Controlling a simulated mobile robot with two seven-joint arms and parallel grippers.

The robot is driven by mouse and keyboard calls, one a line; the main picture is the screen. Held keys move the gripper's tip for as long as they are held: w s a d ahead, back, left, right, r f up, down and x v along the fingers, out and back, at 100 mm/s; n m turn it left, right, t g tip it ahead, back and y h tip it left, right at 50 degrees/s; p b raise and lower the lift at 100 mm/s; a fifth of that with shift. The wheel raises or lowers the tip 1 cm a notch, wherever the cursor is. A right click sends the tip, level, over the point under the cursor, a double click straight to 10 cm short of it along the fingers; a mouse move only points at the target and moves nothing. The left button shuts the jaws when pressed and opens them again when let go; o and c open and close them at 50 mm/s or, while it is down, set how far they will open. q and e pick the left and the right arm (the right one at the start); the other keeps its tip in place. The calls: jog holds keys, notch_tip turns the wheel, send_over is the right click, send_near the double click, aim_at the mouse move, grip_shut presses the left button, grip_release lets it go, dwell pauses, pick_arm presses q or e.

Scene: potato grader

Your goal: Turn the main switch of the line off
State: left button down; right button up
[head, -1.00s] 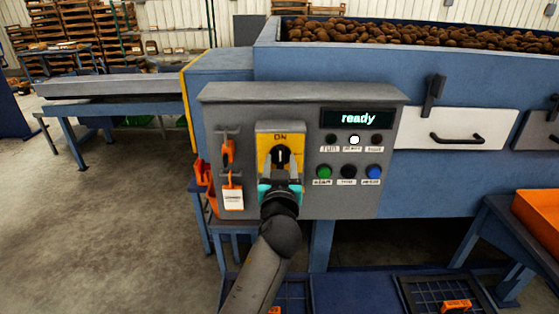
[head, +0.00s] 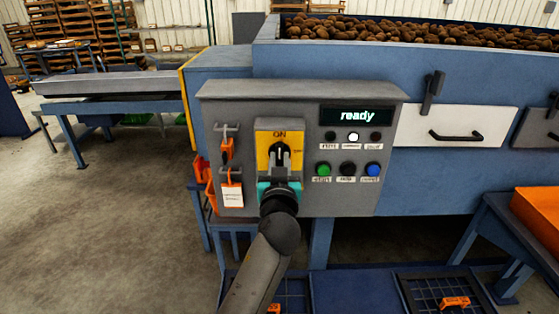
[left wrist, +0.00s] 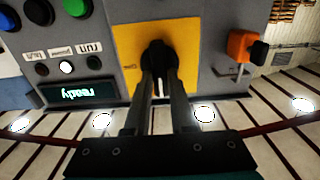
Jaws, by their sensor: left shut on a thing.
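The main switch is a black rotary knob (head: 280,152) on a yellow plate (head: 263,150), on the left part of the grey control panel (head: 300,208). "ON" is printed above the knob, and its white mark stands about upright towards it. My left gripper (head: 280,167) comes from below, facing the panel, and is shut on the knob. In the left wrist view the knob (left wrist: 158,52) sits between the two converging fingertips (left wrist: 161,76), on the yellow plate (left wrist: 128,56). The fingers hide part of the knob. My right gripper is not in view.
A display (head: 356,116) reads "ready", with a lit white lamp (head: 353,137) below it. Green (head: 323,170), black and blue buttons sit to the right of the switch. An orange padlock (head: 227,150) and a white tag (head: 231,195) hang to its left.

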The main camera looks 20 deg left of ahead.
pick_arm(q)
jog(key=m, duration=0.4)
jog(key=shift+d+m+p, duration=0.15)
jog(key=shift+m+p, duration=0.15)
jog(key=shift+p, duration=0.05)
jog(key=m+p, duration=0.1)
jog(key=m, duration=0.3)
jog(key=shift+w+d+m, duration=0.1)
jog(key=shift+m, duration=0.2)
jog(key=shift+d+f+m+p, duration=0.15)
jog(key=shift+m+p, duration=0.5)
jog(key=shift+m, duration=1.55)
jog(key=shift+a+f+m+p, duration=0.1)
jog(key=shift+m+p, duration=0.5)
jog(key=shift+m, duration=1.6)
jog(key=c, duration=0.8)
grip_release()
jog(key=shift+o, duration=0.2)
jog(key=shift+f, duration=0.1)
